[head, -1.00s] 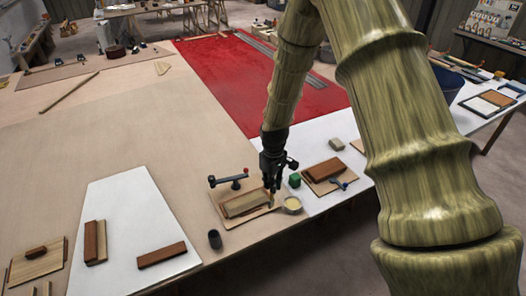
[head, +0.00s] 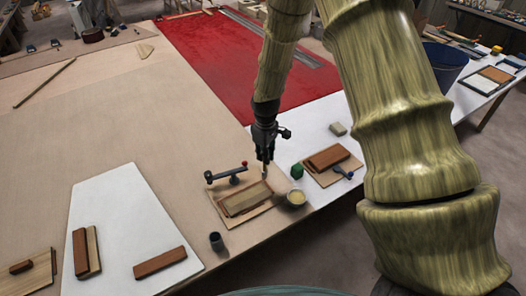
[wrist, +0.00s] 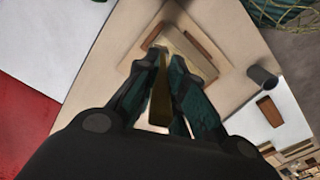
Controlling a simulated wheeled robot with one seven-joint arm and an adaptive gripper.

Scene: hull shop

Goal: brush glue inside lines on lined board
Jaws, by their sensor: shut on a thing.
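My gripper (head: 264,155) is shut on a brush (wrist: 160,103), whose brown handle shows between the fingers in the wrist view. The brush points down with its pale tip (head: 264,171) at the far right corner of a pale wooden board (head: 225,219). Whether the tip touches is unclear. A round glue pot (head: 296,198) with yellowish contents stands to the right of the board.
A clamp with a red knob (head: 226,174) lies behind the board. A dark cup (head: 217,242) stands in front. The tan tabletop (head: 130,120) at left is mostly clear.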

